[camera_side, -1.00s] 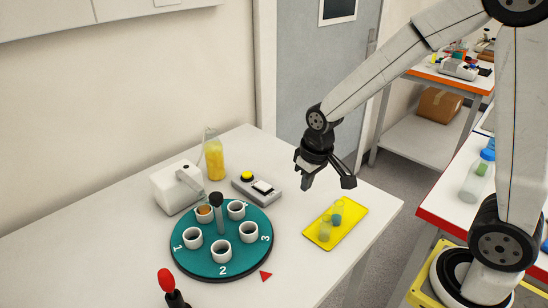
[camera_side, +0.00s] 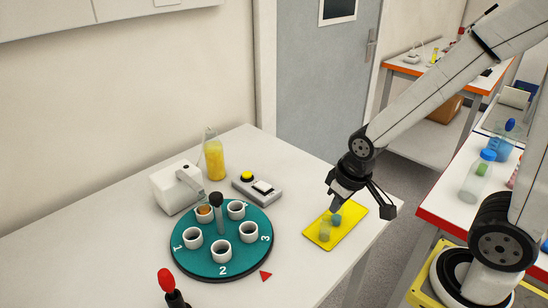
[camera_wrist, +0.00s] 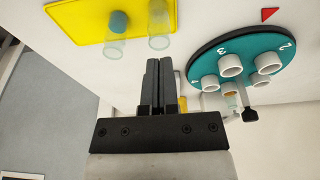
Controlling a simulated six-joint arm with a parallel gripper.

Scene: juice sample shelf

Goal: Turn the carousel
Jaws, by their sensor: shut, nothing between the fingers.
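The carousel (camera_side: 195,261) is a round teal disc on the white table, with several white cups and painted numbers. A dark-topped post (camera_side: 216,200) stands on it, and one cup at the back holds something orange-brown (camera_side: 204,210). A red triangle (camera_side: 265,276) lies on the table near its front edge, between the 2 and the 3. My gripper (camera_side: 335,200) is in the air to the right of the carousel, over the yellow mat and apart from both. In the wrist view its fingers (camera_wrist: 160,64) are together and empty, and the carousel (camera_wrist: 207,66) shows at upper right.
The yellow mat (camera_side: 352,224) holds two small vials (camera_side: 325,231) close below my gripper. A white device (camera_side: 170,187) stands behind the carousel, with a bottle of yellow liquid (camera_side: 215,160) and a button box (camera_side: 252,187). A red-topped post (camera_side: 166,283) stands in front.

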